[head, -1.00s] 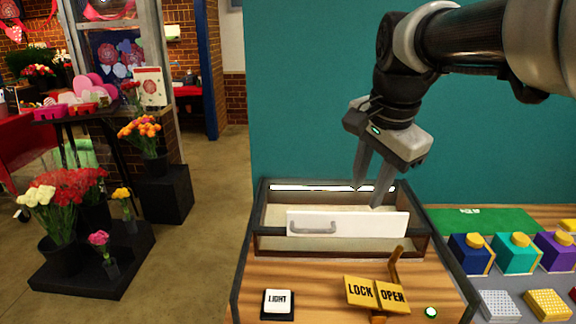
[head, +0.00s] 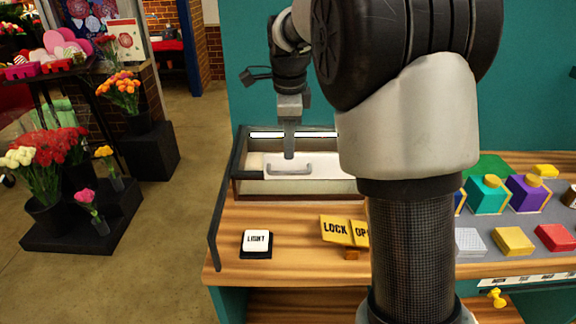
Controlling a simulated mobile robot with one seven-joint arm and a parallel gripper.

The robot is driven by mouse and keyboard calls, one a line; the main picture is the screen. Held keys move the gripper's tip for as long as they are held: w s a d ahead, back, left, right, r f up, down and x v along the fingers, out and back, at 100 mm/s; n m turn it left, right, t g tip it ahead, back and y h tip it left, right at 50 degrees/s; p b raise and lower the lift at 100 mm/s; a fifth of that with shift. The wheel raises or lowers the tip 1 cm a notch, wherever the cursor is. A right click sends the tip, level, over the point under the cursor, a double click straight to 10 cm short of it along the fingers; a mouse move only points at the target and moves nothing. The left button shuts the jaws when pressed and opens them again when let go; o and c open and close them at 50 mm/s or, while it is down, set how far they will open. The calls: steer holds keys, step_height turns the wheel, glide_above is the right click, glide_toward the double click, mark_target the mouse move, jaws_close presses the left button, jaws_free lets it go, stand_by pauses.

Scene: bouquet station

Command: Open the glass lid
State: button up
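The glazed box (head: 300,188) has a dark frame and stands at the back of the wooden counter. A white panel (head: 325,166) with a grey handle (head: 272,170) shows within it. A dark bar (head: 222,220) slants from the box's back left corner to the front; I cannot tell if it is the glass lid's edge. A yellow LOCK/OPEN sign (head: 336,230) stands in front; its OPEN half is partly covered by my arm. My gripper (head: 289,155) points down over the panel, its tip overlapping the handle in the picture. Contact and finger opening cannot be told.
A white LIGHT button (head: 257,241) is on the counter's front left. Coloured boxes (head: 486,194) and blocks (head: 512,241) stand at the right. Flower vases on black stands (head: 80,238) are at the left, with clear floor between. My arm covers the centre right.

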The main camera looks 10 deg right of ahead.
mark_target(288, 173)
steer(key=f, duration=0.2)
steer(key=w+f, duration=0.1)
steer(key=f, duration=0.5)
steer(key=shift+w+d, duration=0.1)
steer(key=shift+w, duration=0.1)
steer(key=shift+r, duration=0.1)
steer(key=shift+c, duration=0.4)
jaws_close()
